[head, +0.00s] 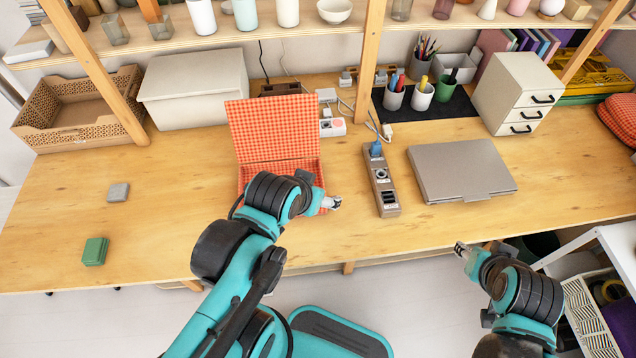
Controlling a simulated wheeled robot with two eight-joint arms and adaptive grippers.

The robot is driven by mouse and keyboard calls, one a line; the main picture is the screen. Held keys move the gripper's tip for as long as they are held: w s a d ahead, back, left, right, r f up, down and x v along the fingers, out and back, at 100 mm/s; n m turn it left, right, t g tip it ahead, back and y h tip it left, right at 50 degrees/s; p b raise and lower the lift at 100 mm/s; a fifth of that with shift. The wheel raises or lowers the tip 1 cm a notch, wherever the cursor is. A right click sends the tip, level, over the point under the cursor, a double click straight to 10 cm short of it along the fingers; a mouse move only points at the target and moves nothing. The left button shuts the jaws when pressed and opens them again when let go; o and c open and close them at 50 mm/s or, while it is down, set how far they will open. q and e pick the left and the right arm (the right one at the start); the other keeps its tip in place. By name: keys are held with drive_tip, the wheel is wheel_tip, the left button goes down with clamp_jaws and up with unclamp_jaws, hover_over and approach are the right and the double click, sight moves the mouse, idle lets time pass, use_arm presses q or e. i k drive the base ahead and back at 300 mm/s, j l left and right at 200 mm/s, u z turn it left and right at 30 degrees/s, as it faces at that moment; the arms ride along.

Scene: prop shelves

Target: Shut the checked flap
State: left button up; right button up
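My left gripper (335,203) is just right of the box's front right corner, low over the table, apart from the flap. Its fingers are too small to tell open from shut. My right gripper (460,248) is beyond the table's front edge at right, away from the box; its fingers are also too small to judge.
A power strip (382,182) and a closed grey laptop (462,170) lie right of the box. A white bin (196,88) stands behind left. A shelf post (367,50) rises behind right. The table left of the box is mostly clear, with a green block (94,251).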

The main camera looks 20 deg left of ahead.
sight(265, 129)
drive_tip(key=u, duration=1.25)
